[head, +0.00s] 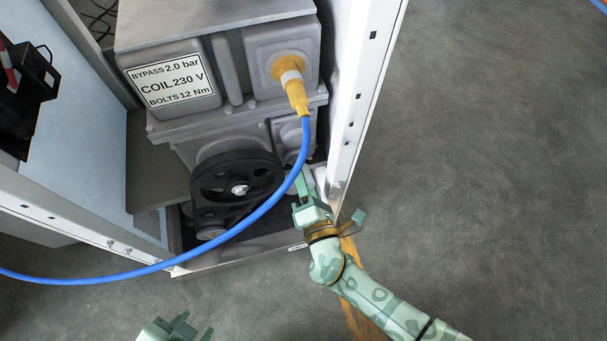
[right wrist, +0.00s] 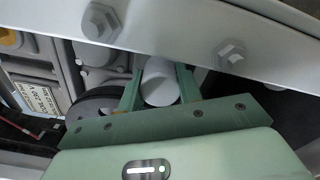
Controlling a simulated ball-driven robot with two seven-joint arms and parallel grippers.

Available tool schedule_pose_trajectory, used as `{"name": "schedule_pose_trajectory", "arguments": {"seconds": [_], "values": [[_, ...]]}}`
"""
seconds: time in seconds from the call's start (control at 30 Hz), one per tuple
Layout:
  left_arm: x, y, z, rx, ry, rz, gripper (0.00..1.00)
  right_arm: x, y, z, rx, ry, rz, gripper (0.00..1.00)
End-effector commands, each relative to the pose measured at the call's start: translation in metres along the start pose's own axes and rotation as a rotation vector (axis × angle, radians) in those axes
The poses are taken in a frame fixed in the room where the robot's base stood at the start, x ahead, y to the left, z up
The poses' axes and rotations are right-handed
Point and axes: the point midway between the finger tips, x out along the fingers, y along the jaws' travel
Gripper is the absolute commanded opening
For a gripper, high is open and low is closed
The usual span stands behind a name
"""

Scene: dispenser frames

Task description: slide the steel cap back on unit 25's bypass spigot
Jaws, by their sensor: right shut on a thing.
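My right gripper (head: 308,185) reaches into the lower right of the open cabinet, beside the grey machine (head: 236,128). In the right wrist view its two green fingers are shut on a smooth pale cylinder, which looks like the steel cap (right wrist: 160,84). The spigot cannot be made out, so I cannot tell whether the cap touches it. My left gripper (head: 195,322) is low at the bottom edge of the head view, open and empty, away from the machine.
A blue cable (head: 238,228) runs from a yellow plug (head: 291,80) down across the cabinet front, close to my right gripper. A black pulley (head: 238,190) is left of that gripper. The white frame post (head: 362,95) stands to its right. A bolted pale rail (right wrist: 165,40) crosses the right wrist view.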

Motion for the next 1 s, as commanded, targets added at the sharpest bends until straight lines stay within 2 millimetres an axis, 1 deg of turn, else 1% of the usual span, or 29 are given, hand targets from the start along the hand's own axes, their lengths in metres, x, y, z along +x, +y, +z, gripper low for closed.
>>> {"name": "schedule_pose_trajectory", "arguments": {"seconds": [0.5,1.0], "values": [[-0.002,-0.001,-0.001,0.000,0.002,-0.001,0.40,-0.025,0.001,0.000,0.000,0.001,0.000,0.12],[-0.002,-0.001,-0.001,0.000,0.002,-0.002,0.40,-0.027,0.001,0.000,0.000,0.000,0.000,0.12]]}}
